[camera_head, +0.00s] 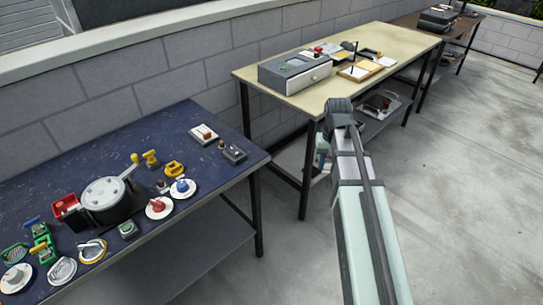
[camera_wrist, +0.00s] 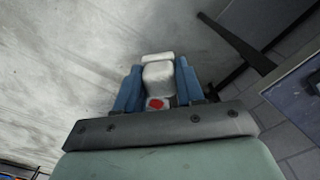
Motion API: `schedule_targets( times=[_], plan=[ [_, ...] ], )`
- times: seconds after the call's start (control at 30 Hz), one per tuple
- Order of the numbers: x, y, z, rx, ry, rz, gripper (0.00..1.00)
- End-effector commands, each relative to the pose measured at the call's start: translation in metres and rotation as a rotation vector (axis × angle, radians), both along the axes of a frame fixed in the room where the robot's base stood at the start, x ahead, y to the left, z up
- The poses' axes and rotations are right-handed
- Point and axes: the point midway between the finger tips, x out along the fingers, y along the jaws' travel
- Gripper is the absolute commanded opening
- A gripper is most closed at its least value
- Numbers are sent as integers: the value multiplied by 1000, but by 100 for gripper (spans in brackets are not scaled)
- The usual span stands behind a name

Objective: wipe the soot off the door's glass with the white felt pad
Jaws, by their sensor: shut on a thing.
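My gripper (camera_wrist: 158,80) shows in the wrist view with its two blue fingers closed on a white, rounded block with a wider white top, which looks like the felt pad (camera_wrist: 157,74). A red spot shows at the base between the fingers. Floor lies behind the held pad, and it touches nothing else that I can see. In the head view my arm reaches from the bottom right toward the near corner of the beige table; the fingers and pad cannot be made out clearly there. I cannot make out a door with sooty glass in either view.
The beige table (camera_head: 400,45) bears a grey box with a drawer (camera_head: 297,72) and small items. A brown table (camera_head: 440,30) stands farther back. Floor at right is clear.

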Motion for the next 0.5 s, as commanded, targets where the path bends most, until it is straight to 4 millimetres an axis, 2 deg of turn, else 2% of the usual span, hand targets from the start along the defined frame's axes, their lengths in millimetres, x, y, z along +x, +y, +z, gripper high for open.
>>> schedule_targets(
  times=[0.17, 0.27, 0.5],
  plan=[
    [0, 20, 0, 0, 0, 33, 10],
    [-1, 44, 0, 0, 0, 72, 10],
    [-9, 114, 4, 0, -1, 186, 10]
  ],
)
